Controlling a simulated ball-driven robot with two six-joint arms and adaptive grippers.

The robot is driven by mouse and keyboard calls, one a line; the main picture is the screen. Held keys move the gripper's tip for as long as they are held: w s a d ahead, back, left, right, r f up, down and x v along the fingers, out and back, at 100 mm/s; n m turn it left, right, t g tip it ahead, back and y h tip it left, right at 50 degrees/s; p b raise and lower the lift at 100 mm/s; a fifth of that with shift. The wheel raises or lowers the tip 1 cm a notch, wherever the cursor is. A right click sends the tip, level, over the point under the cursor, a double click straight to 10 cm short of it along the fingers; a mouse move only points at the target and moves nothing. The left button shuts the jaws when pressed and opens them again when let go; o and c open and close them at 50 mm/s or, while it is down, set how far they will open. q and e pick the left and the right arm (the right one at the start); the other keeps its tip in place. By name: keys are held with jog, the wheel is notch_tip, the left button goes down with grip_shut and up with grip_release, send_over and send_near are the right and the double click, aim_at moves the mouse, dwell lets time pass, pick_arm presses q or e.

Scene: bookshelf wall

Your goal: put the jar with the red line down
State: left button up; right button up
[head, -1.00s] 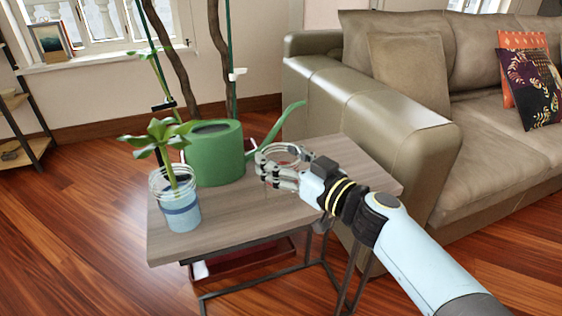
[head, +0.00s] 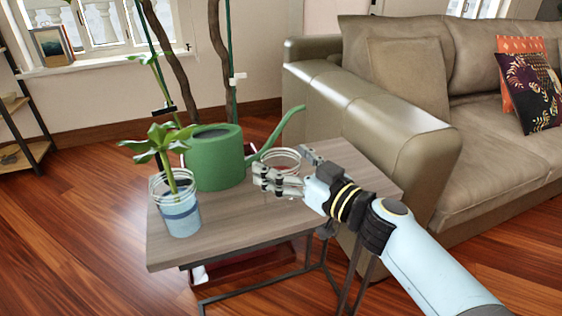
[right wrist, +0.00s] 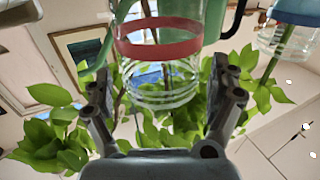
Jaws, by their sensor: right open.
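The clear glass jar with the red line (right wrist: 158,48) stands upright on the side table. Its rim (head: 286,154) shows in the head view beside the watering can spout; its lower part is hidden behind my fingers. My right gripper (head: 285,165) is open, its fingers spread on either side of the jar. In the right wrist view the picture is upside down, and the right gripper (right wrist: 160,88) shows gaps between its fingers and the glass. My left gripper is not in view.
The wooden side table (head: 225,240) also holds a green watering can (head: 217,165) and a jar with a blue line (head: 180,217) holding a leafy cutting. A beige sofa (head: 390,125) stands close behind on the right. The table's front is bare.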

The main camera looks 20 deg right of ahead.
jog(key=v, duration=0.2)
jog(key=b+v, duration=0.1)
jog(key=v, duration=0.3)
jog(key=shift+f, duration=0.3)
jog(key=shift+s+r+b, duration=0.1)
jog(key=shift+s+b, duration=0.1)
jog(key=shift+b, duration=0.1)
jog(key=shift+s, duration=0.1)
